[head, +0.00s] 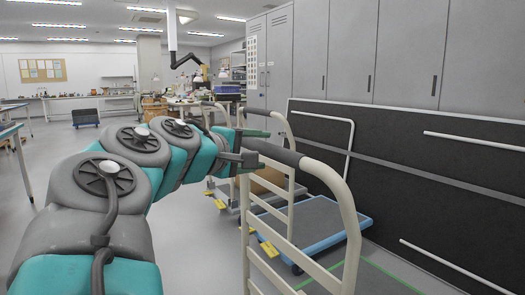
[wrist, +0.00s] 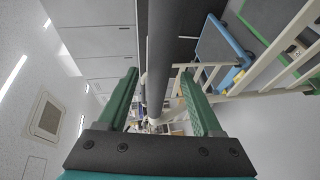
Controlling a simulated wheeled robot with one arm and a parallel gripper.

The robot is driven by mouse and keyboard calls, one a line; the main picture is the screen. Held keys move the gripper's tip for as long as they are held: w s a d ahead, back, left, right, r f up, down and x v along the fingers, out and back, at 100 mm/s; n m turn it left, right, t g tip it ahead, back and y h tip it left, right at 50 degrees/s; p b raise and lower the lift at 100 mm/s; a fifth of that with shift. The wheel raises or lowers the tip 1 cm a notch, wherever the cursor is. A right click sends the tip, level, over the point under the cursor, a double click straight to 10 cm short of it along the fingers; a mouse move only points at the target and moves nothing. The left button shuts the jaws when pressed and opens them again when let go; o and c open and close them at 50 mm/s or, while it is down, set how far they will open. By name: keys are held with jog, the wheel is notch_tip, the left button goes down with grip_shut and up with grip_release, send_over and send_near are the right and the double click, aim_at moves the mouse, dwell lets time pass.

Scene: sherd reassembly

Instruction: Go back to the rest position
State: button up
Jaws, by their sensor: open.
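My gripper (head: 258,146) is at the end of my teal and grey arm, right beside the push handle (head: 277,153) of a cream cart. Its green fingers are apart in the wrist view (wrist: 160,76). The dark grip of the handle (wrist: 160,40) shows in the gap between the fingers there, touching neither that I can see. How deep the grip sits between them I cannot tell. The cream cart (head: 344,215) stands in front of me at the right, its lower part cut off by the picture edge.
A blue-edged platform cart (head: 320,222) stands behind the cream cart, with another cream handle (head: 288,130) beyond. Grey lockers (head: 400,55) and a black panel (head: 440,170) line the right side. A table edge (head: 10,131) is at the far left. The floor (head: 190,240) left of the carts is clear.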

jog(key=shift+v, duration=1)
jog(key=shift+r, duration=0.2)
jog(key=shift+f, duration=0.1)
